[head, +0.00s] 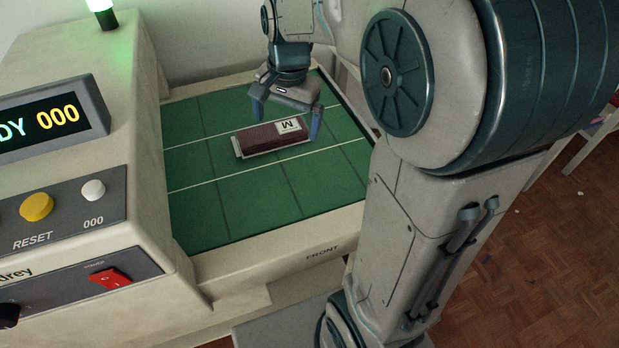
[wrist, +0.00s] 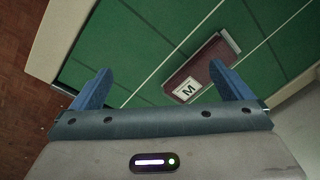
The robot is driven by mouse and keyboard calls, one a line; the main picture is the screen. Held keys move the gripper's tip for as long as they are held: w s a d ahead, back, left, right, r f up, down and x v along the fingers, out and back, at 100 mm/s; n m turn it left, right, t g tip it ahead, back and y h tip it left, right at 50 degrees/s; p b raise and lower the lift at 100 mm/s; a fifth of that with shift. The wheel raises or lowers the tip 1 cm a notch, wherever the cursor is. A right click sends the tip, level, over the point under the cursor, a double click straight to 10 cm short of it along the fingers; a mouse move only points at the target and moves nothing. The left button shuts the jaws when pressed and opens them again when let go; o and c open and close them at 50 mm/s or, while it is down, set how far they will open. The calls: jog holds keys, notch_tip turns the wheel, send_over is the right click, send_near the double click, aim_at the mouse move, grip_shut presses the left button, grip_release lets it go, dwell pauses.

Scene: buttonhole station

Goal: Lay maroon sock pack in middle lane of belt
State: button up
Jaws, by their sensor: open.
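The maroon sock pack (head: 270,139) lies flat on the green belt (head: 245,196), between the two white lane lines, in the middle lane. A white label with an M is at its right end in the head view. In the wrist view the pack (wrist: 198,66) also lies between the white lines, its label end nearest my gripper. My gripper (head: 287,118) is open, with its blue fingers apart above and behind the pack. In the wrist view my gripper (wrist: 165,88) shows nothing held between the fingers; the right finger covers part of the pack's edge.
A beige machine housing with a display (head: 50,115) stands left of the belt, with a yellow reset button (head: 36,207) and a red switch (head: 108,277). A raised beige rim marked FRONT (head: 318,252) borders the belt. The near lane is clear.

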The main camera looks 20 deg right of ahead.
jog(key=s+f+n+t, duration=0.1)
jog(key=s+f+n, duration=0.2)
jog(key=s+n, duration=0.5)
jog(key=s, duration=0.7)
jog(key=shift+a+n, duration=0.3)
jog(key=shift+n, duration=0.1)
jog(key=shift+w, duration=0.1)
